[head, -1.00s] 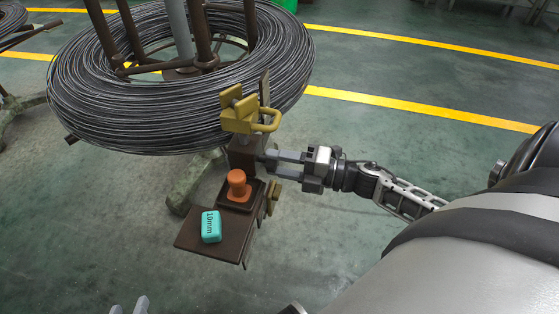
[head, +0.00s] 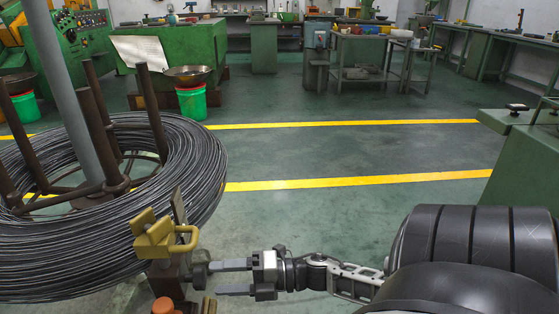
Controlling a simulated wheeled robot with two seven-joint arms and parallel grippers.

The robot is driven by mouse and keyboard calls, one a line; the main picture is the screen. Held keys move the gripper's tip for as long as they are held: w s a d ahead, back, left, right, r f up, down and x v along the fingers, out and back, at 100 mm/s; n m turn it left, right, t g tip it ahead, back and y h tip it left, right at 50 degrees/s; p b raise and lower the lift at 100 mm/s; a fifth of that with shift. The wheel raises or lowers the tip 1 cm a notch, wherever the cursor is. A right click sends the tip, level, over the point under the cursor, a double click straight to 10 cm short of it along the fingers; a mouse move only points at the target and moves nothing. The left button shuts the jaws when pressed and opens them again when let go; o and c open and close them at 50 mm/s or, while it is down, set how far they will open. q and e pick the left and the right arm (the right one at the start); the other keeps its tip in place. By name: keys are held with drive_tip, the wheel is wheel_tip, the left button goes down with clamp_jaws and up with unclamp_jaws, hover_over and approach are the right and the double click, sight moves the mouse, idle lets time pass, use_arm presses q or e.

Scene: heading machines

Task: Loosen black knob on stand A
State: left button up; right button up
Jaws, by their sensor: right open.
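A stand with a yellow clamp (head: 162,236) on top rises beside the wire coil at lower left; no letter A is readable on it. A small dark knob (head: 199,275) sits on the right side of its brown post (head: 168,278). My right gripper (head: 216,279) points left at the knob, fingers apart one above the other. The fingertips are at or just right of the knob; I cannot tell whether they touch it. Nothing is held between them. My left gripper is out of view.
A large wire coil (head: 60,225) on an upright rack fills the left. An orange part (head: 163,306) is cut off at the bottom edge. A green machine (head: 520,165) stands at right. Open floor with yellow lines lies beyond, with green benches behind.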

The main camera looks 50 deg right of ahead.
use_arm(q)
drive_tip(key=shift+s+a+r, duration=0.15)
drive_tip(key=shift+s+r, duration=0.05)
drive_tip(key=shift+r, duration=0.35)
use_arm(e)
drive_tip(key=v, duration=1.2)
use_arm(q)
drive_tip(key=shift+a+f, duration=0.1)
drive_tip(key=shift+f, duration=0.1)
use_arm(e)
drive_tip(key=shift+d, duration=0.1)
